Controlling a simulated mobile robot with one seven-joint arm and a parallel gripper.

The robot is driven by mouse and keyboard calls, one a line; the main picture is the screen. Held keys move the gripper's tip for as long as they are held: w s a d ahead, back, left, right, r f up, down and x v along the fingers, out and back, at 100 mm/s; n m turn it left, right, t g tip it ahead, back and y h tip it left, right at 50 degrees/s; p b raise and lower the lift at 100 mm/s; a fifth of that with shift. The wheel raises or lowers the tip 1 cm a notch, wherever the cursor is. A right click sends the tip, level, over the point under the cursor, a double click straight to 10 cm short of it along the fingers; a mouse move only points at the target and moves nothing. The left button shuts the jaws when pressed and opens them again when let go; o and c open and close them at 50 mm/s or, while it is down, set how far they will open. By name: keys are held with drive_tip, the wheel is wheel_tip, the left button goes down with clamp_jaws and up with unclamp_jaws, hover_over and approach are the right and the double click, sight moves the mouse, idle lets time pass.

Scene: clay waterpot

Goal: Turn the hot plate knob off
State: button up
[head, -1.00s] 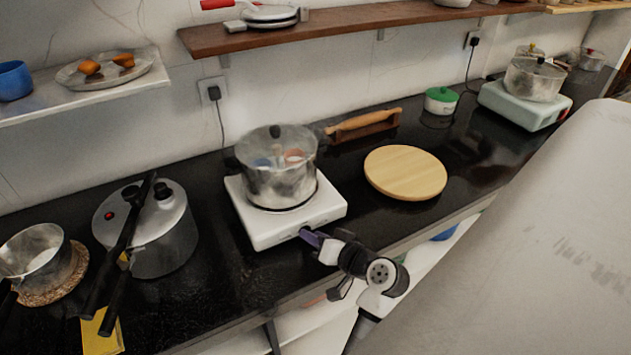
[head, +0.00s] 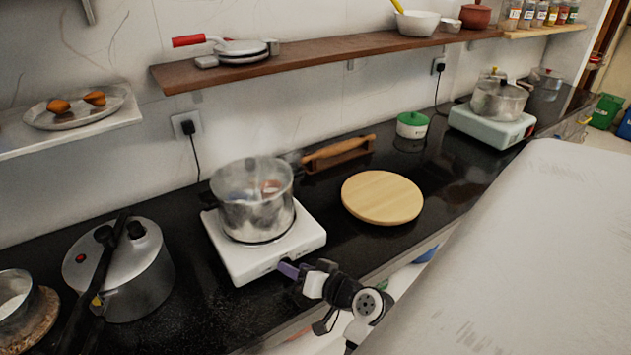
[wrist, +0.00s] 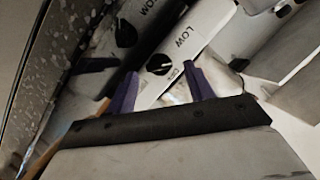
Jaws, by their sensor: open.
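The white hot plate (head: 270,262) sits on the black counter with a steel pot (head: 255,215) on it. My gripper (head: 288,270) is at the hot plate's front edge. In the wrist view, the black knob (wrist: 160,65) is on a pale panel marked LOW, with OFF-like lettering partly seen by the right finger. The purple fingers of my gripper (wrist: 162,88) are apart, one on each side of the knob's line, with the knob just beyond the gap. I cannot tell whether they touch it. The knob's exact setting is unclear.
A second dark knob shape (wrist: 126,33) may be a reflection. A wooden board (head: 382,197) lies to the right and a pressure cooker (head: 125,275) stands to the left. A second hot plate (head: 490,128) with a pot is at the far right.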

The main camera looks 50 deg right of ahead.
drive_tip(key=b+v, duration=0.2)
drive_tip(key=v, duration=1.1)
drive_tip(key=shift+s, duration=0.1)
